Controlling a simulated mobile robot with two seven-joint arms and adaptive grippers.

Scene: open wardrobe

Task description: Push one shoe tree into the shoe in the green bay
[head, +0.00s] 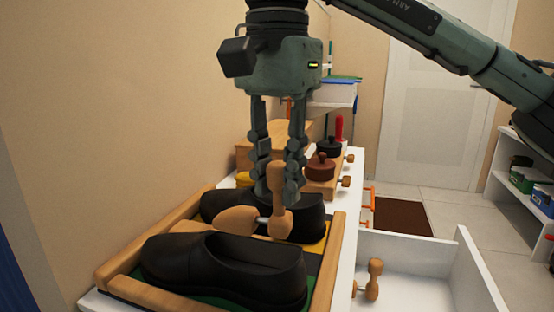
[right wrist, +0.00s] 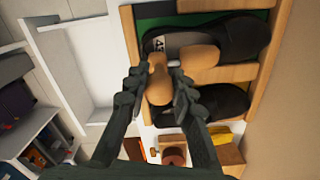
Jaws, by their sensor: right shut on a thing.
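My right gripper (head: 278,190) is shut on a wooden shoe tree (head: 279,215) with a knobbed upright handle and a rounded toe piece pointing left. The black shoe in the green bay (head: 215,262) lies nearest, toe to the left. In the right wrist view, the gripper (right wrist: 157,92) holds the shoe tree (right wrist: 200,56), its toe piece over the opening of the green-bay shoe (right wrist: 238,40). It looks to be above the shoe; I cannot tell whether they touch. The second black shoe (head: 308,212) lies behind, in the yellow bay. My left gripper is not seen.
A wooden-edged tray (head: 332,262) holds both shoes on a white top against the wall. Another shoe tree (head: 372,282) stands at the open white drawer (head: 420,248) on the right. Brushes and round wooden-lidded pots (head: 320,166) stand behind the tray.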

